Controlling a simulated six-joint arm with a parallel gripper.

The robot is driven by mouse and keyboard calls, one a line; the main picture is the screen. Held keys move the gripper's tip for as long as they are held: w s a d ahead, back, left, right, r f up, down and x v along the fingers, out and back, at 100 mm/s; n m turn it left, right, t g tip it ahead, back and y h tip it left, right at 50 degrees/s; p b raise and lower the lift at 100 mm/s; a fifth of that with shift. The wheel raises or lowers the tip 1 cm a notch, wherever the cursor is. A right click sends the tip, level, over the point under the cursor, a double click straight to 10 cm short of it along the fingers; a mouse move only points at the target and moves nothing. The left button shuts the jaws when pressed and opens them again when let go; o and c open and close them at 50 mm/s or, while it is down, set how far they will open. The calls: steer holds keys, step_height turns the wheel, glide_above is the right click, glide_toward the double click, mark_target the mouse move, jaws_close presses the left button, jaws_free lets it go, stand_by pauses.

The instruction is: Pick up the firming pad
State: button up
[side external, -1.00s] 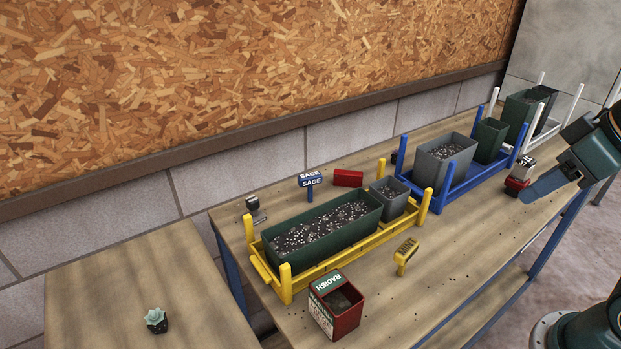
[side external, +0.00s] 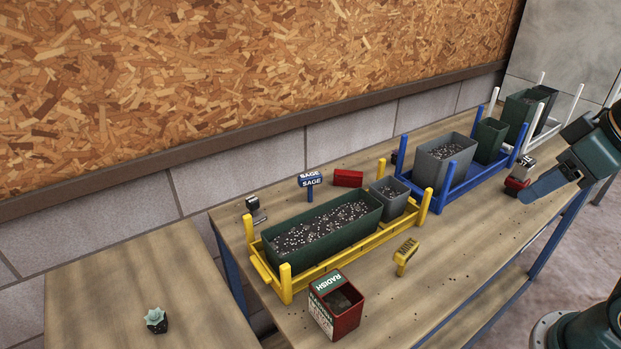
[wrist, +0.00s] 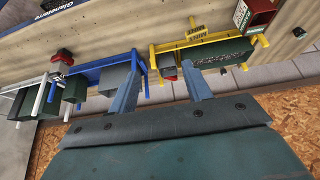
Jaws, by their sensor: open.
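My gripper (side external: 527,194) is at the right of the side view, with blue fingers above the bench's front edge. In the wrist view my gripper (wrist: 163,78) has its two fingers spread with nothing held between them. No object is clearly recognisable as the firming pad. A small red block (side external: 348,178) lies behind the yellow rack, and a small dark item with a metal part (side external: 253,204) is at the bench's back left.
A yellow rack (side external: 285,297) holds a long soil-filled planter (side external: 325,240) and a small grey pot (side external: 390,205). A blue rack (side external: 450,193) holds more pots. A radish box (side external: 335,305) and yellow mint marker (side external: 405,255) stand in front. The bench's front right is mostly clear.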

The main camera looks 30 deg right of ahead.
steer(key=w+a+r, duration=0.3)
steer(key=w+r, duration=0.1)
steer(key=w, duration=0.6)
steer(key=n+g, duration=0.1)
glide_above(253, 201)
steer(key=s, duration=0.5)
step_height(253, 201, down, 13)
steer(key=shift+w+d+r+y, duration=0.15)
steer(key=shift+d+r+y, duration=0.05)
steer(key=shift+d+y, duration=0.15)
steer(key=shift+f, duration=0.1)
steer(key=x, duration=0.8)
steer(key=shift+d+f, duration=0.1)
steer(key=shift+f, duration=0.05)
steer(key=shift+w, duration=0.1)
